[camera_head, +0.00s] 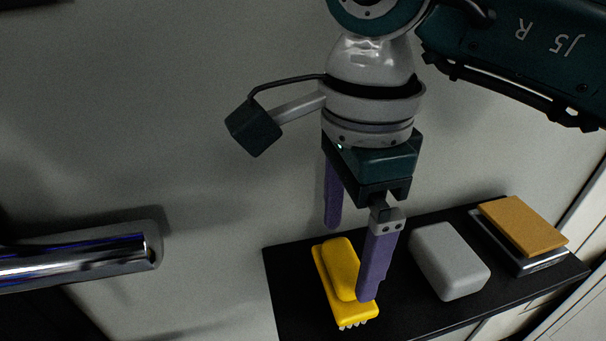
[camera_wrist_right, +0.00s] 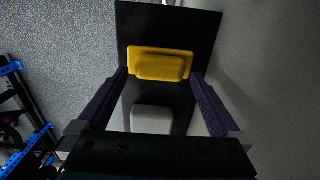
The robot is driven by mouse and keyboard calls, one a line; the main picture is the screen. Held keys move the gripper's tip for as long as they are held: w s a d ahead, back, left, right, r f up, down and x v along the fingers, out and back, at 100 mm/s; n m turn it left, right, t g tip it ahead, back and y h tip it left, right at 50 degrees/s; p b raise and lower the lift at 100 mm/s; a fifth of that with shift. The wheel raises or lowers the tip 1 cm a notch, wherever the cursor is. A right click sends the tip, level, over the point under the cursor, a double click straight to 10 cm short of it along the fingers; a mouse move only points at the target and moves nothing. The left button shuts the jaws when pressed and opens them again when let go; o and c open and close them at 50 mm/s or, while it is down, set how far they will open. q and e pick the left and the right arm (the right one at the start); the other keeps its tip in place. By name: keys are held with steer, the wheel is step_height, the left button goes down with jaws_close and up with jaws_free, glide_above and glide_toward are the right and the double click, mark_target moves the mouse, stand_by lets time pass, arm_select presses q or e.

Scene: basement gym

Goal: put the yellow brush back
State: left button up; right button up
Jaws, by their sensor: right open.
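The yellow brush (camera_head: 338,278) lies on a black shelf (camera_head: 292,262), near its left end, with pale bristles showing at its lower end. In the right wrist view the brush (camera_wrist_right: 160,64) lies across the shelf (camera_wrist_right: 142,22), beyond and between the fingertips. My right gripper (camera_head: 350,258) is open and points down over the brush, one purple finger to each side in the picture. In the wrist view both fingers of the right gripper (camera_wrist_right: 160,74) are spread with nothing held between them. Whether a finger touches the brush cannot be told. My left gripper is not in view.
A light grey block (camera_head: 450,260) lies on the shelf right of the brush; it also shows in the wrist view (camera_wrist_right: 152,119). Further right is an orange-brown slab (camera_head: 523,226) on a silver-edged base. A shiny metal bar (camera_head: 80,258) juts in at left.

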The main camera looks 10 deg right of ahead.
mark_target(346, 259)
step_height(346, 259, up, 10)
steer(key=shift+b, duration=0.45)
